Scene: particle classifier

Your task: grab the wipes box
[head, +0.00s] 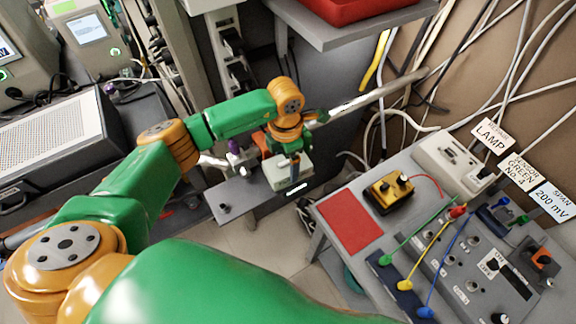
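A small pale grey-green box (284,181), which looks like the wipes box, sits at a narrow dark grey shelf (238,198) in the middle of the view. A white mark shows on its front edge. My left gripper (294,166) reaches down over the box from the green and orange arm. A dark finger is at or just above the box's top; I cannot tell whether it touches. The gap between the fingers is hidden, so open or shut does not show. My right gripper is not in view.
A grey bench (327,208) at the right carries a red mat (349,222), a yellow-black device (389,191) and a panel with coloured leads. A grey shelf (357,27) with a red tray (365,6) overhangs above. A metal pipe (375,96) and loose cables run behind.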

